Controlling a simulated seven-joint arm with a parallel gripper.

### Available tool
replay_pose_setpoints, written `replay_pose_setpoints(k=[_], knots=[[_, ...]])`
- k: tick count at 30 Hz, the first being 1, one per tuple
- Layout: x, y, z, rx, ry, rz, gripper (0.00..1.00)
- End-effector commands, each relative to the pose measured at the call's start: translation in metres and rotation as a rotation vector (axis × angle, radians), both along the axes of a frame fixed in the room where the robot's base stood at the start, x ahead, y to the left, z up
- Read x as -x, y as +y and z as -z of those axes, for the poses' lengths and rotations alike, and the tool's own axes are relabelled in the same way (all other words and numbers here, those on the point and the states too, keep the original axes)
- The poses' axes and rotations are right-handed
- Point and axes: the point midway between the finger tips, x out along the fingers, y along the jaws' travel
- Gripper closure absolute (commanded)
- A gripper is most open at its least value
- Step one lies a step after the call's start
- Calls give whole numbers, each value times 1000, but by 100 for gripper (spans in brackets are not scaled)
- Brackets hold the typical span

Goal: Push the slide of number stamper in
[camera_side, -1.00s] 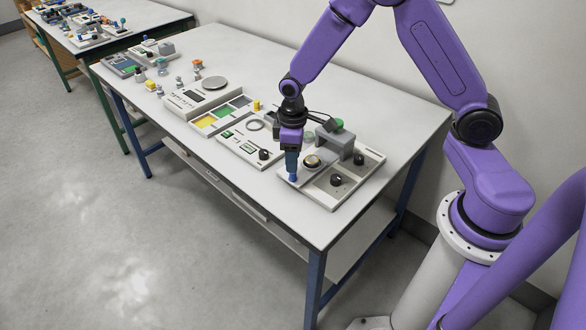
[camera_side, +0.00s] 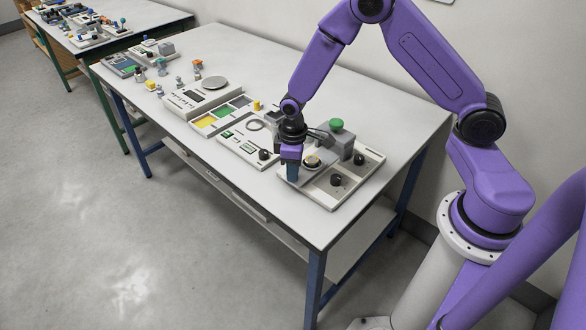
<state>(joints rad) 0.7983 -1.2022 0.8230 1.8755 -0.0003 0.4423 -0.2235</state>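The number stamper appears to be the device with a grey body (camera_side: 343,148) and a green round top (camera_side: 336,125) on the light tray (camera_side: 330,200) at the table's right end. A round, pale-topped piece (camera_side: 312,161) with a dark rim sits left of the grey body. My gripper (camera_side: 292,178) points down at the tray's left edge, beside the round piece. Its dark blue fingers look close together, but their gap cannot be made out. The slide cannot be picked out; the fingers cover that edge, and whether they touch anything is unclear.
Black knobs (camera_side: 336,180) stand on the tray. A panel with a black knob (camera_side: 264,155) lies just left of my gripper. Coloured bins (camera_side: 205,122) and a scale with a round plate (camera_side: 215,83) are farther left. The table's front strip (camera_side: 225,180) is clear.

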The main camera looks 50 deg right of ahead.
Motion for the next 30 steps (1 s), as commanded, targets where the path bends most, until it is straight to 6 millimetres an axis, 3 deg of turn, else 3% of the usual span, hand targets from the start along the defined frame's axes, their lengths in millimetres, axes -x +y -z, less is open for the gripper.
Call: replay_pose_setpoints(k=[5,15,27,28,30], knots=[[0,-9,0,1,1,3,100],[0,-63,0,1,1,2,100],[0,-69,0,0,0,-1,100],[0,-69,0,0,0,-1,71],[0,-69,0,0,0,-1,54]])
